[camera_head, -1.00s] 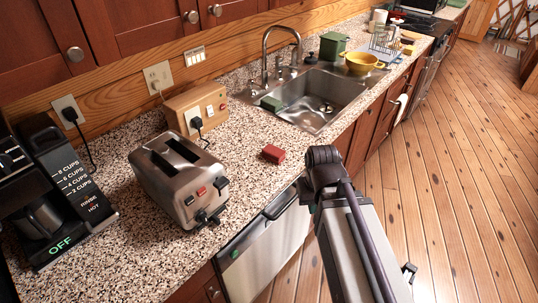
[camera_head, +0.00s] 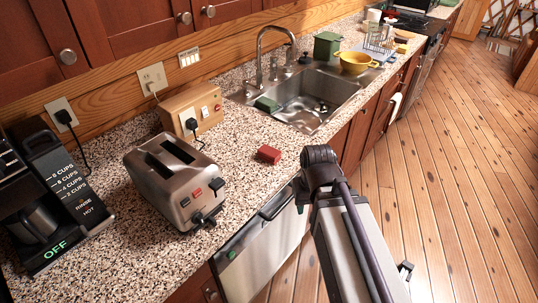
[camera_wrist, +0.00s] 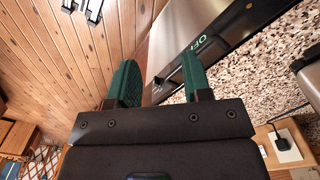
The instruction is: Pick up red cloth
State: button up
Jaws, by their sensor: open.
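A small red folded piece (camera_head: 269,154), which looks like the red cloth, lies on the speckled counter near its front edge, between the toaster and the sink. It does not show in the wrist view. My gripper (camera_wrist: 160,78) shows in the wrist view with its two green fingers apart and nothing between them. Its fingers are near the dishwasher front and the counter's edge. In the head view my arm rises just right of the red piece, and the gripper itself is out of sight.
A metal toaster (camera_head: 178,182) stands left of the red piece, with a wooden outlet box (camera_head: 208,108) behind. A coffee maker (camera_head: 50,205) is at far left. The sink (camera_head: 318,88) holds a green item; a yellow colander (camera_head: 356,62) is beyond. The dishwasher (camera_head: 262,248) is below.

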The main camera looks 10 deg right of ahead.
jog(key=o, duration=0.7)
jog(key=n+p, duration=0.3)
jog(key=n, duration=0.5)
send_near(268, 149)
jog(key=shift+w+a+f, duration=0.1)
jog(key=shift+w+a, duration=0.15)
jog(key=shift+w, duration=0.35)
jog(key=shift+s+d+n, duration=0.1)
jog(key=shift+s+n, duration=0.45)
jog(key=shift+n, duration=0.35)
jog(key=shift+f+b, duration=0.1)
jog(key=shift+b, duration=0.25)
notch_tip(268, 149, down, 11)
jog(key=b, duration=1)
jog(key=shift+s+b, duration=0.1)
jog(key=shift+b, duration=0.3)
jog(key=shift+r, duration=0.3)
jog(key=c, duration=1)
